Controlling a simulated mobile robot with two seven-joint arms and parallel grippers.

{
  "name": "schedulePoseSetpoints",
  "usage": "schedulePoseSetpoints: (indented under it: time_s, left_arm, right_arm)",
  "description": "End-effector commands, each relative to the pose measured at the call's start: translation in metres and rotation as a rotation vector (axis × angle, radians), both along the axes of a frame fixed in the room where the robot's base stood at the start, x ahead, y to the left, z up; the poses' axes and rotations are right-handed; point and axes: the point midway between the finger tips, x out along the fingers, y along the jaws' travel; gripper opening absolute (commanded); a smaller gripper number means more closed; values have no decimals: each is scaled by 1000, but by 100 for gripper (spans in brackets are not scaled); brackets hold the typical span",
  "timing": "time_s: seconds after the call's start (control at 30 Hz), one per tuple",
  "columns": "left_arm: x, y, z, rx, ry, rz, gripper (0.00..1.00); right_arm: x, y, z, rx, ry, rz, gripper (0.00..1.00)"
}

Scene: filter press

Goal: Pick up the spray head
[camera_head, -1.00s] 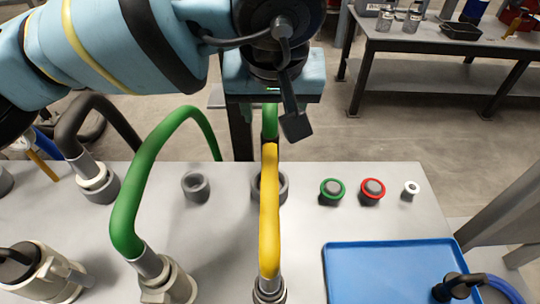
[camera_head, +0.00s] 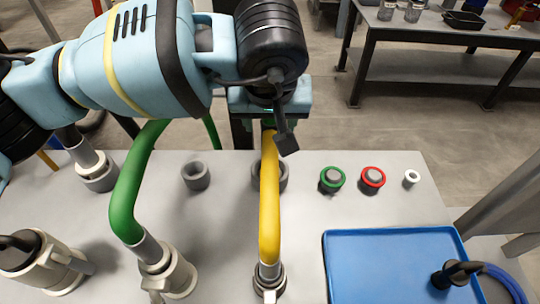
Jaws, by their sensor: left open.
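The spray head (camera_head: 456,274) looks like the black fitting on the end of a blue hose. It lies at the lower right, in the blue tray (camera_head: 394,238). My left gripper (camera_head: 269,119) is at the upper middle, beyond the table's back part, near the top of the yellow hose (camera_head: 269,205). It is open, and its fingertips are mostly hidden. It is well apart from the spray head, up and to the left of it. I cannot tell whether it touches the yellow hose. My right gripper is not in view.
Grey sockets (camera_head: 195,175), a green-ringed button (camera_head: 332,179), a red-ringed button (camera_head: 373,177) and a small white ring (camera_head: 412,178) line the table's back. A dark bench (camera_head: 440,35) stands behind.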

Motion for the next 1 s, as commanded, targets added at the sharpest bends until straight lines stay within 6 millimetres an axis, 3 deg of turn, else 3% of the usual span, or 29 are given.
schedulePoseSetpoints:
  time_s: [0.23,0.63,1.0]
  left_arm:
    - [1,0,-1,0,-1,0,52]
    - [1,0,-1,0,-1,0,0]
    - [1,0,1,-1,-3,1,0]
  right_arm:
    - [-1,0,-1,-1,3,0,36]
    - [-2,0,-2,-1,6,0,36]
    - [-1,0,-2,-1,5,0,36]
